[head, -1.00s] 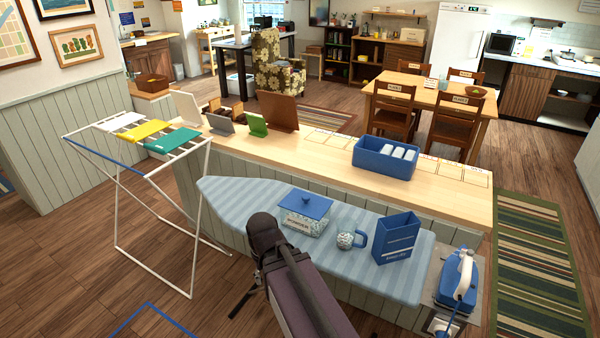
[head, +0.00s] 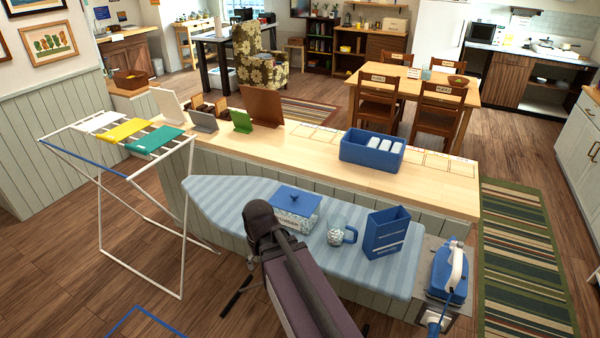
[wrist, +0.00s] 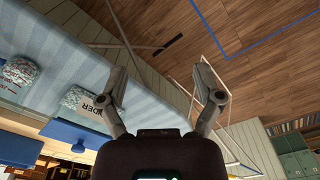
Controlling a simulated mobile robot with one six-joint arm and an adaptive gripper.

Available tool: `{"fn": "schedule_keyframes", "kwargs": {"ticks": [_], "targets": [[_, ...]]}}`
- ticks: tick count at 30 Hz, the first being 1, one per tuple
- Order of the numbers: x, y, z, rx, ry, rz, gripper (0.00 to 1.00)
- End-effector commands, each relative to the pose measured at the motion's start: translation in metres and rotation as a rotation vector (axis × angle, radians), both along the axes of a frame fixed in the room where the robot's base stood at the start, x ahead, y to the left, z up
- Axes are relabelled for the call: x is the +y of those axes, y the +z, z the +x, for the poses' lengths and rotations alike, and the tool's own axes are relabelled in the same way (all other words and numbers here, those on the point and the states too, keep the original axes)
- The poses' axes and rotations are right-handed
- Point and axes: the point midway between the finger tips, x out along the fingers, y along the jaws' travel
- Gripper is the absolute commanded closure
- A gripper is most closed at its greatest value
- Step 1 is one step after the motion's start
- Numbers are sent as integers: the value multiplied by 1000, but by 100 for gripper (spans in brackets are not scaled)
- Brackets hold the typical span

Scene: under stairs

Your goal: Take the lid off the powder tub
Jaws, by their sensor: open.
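The powder tub (head: 294,220) stands upright on the blue striped ironing board, pale and patterned, with its blue lid (head: 296,201) on top. The upper part of my arm hides some of the tub's left side in the head view. In the wrist view the tub (wrist: 84,100) and its lid (wrist: 75,135) appear tipped over, left of my fingers. My gripper (wrist: 158,68) is open and empty, its two fingers spread over the floor beside the board, apart from the tub. The head view mostly hides the gripper behind my arm.
A blue bin (head: 371,151) stands on the counter behind. A drying rack (head: 187,222) stands at the left. The board's left end is clear.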

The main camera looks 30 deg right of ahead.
Motion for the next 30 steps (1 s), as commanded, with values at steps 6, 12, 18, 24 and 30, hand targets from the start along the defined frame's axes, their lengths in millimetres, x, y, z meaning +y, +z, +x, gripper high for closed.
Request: {"fn": "schedule_keyframes", "kwargs": {"ticks": [6, 12, 18, 24, 30], "targets": [[-36, 34, 59, -87, -35, 10, 16], [-99, 70, 121, -200, -70, 8, 16], [-164, 101, 167, -301, -102, -11, 16], [-200, 115, 187, -355, -117, -25, 16], [-206, 116, 189, -366, -119, -29, 16]]}}
